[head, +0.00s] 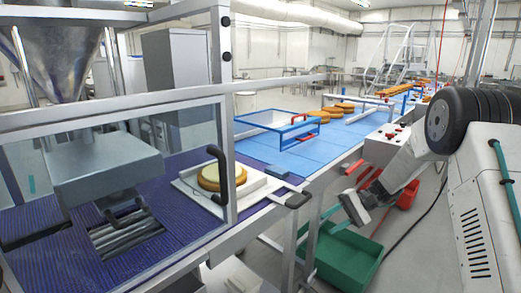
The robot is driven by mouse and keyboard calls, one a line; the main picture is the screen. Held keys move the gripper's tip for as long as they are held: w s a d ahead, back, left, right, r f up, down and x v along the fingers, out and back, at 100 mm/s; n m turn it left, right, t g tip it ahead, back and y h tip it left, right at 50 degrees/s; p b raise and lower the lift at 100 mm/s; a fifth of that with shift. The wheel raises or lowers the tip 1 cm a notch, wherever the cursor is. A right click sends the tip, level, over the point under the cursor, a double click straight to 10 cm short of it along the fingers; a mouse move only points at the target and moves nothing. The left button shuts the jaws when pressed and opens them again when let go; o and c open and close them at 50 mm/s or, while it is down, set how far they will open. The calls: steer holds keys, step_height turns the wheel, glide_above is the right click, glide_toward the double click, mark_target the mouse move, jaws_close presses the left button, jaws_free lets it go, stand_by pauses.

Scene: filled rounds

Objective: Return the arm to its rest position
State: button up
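My arm shows at the right, with a white link (488,195), a black ribbed joint (462,112) and a pale forearm leading down and left. At its end, what looks like my gripper (357,203) hangs beside the conveyor's right side, above a green bin (342,257). It looks apart from the conveyor. Its fingers are small and unclear, and I see no object held in it.
A filled round (222,177) sits on a white plate (186,184) inside the framed machine (228,150) at left. More rounds (338,111) lie farther along the blue conveyor (290,155). A red bin (403,196) stands behind my gripper. Grey floor (425,250) is open at lower right.

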steer(key=s+r+n+t+h, duration=0.1)
steer(key=s+r+h, duration=0.3)
steer(key=s, duration=0.9)
steer(key=s+d+r+n+t+h, duration=0.1)
steer(key=s+r+h, duration=0.3)
steer(key=s+r, duration=0.4)
steer(key=s+d+r+n+t+h, duration=0.1)
steer(key=s+r+h, duration=0.3)
steer(key=s, duration=1.4)
steer(key=shift+s+r+n+t+h, duration=0.3)
steer(key=shift+r+t, duration=0.4)
steer(key=shift+r, duration=0.55)
steer(key=shift+w, duration=0.1)
